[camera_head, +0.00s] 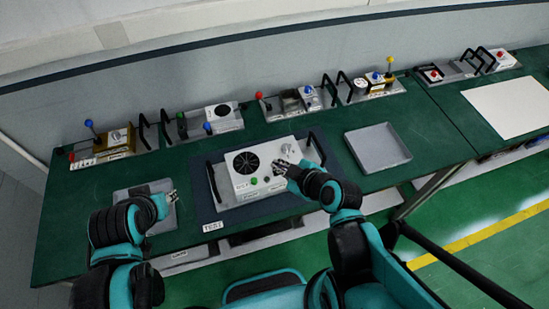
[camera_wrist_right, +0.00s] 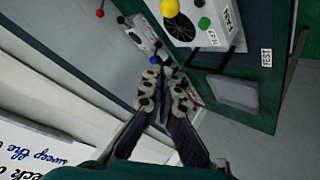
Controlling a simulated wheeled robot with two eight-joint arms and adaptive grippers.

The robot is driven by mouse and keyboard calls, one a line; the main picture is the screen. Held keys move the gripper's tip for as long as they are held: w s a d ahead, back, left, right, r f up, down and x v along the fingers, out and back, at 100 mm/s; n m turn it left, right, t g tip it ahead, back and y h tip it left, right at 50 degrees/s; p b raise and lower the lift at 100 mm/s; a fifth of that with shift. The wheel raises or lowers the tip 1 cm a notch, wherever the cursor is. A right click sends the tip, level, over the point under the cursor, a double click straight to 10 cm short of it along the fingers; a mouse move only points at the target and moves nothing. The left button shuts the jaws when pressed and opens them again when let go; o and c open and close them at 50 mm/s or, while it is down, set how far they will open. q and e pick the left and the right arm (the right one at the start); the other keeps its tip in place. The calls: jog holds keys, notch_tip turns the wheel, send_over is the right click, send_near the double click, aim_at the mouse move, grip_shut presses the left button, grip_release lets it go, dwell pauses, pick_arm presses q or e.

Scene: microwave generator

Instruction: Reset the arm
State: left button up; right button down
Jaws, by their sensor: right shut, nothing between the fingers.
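My right arm reaches in from the lower right in the head view. Its gripper (camera_head: 281,168) is at the right front side of a white fan box (camera_head: 246,186) and looks very close to it; I cannot tell whether they touch. In the right wrist view the two fingers of this gripper (camera_wrist_right: 166,84) are together with nothing between them. My left gripper (camera_head: 173,196) is over a grey tray (camera_head: 125,196) at the left; its fingers are too small to judge. The white box also shows at the top of the right wrist view (camera_wrist_right: 222,38).
The box stands on a grey plate with black handles on a dark mat marked TEST (camera_head: 213,226). An empty grey tray (camera_head: 378,148) is to its right. Several units with coloured knobs line the back of the green table (camera_head: 70,232). A white sheet (camera_head: 508,107) lies far right.

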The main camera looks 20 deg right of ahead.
jog(key=shift+s+d, duration=0.1)
jog(key=shift+d, duration=0.15)
jog(key=shift+a, duration=0.1)
dwell(0.3)
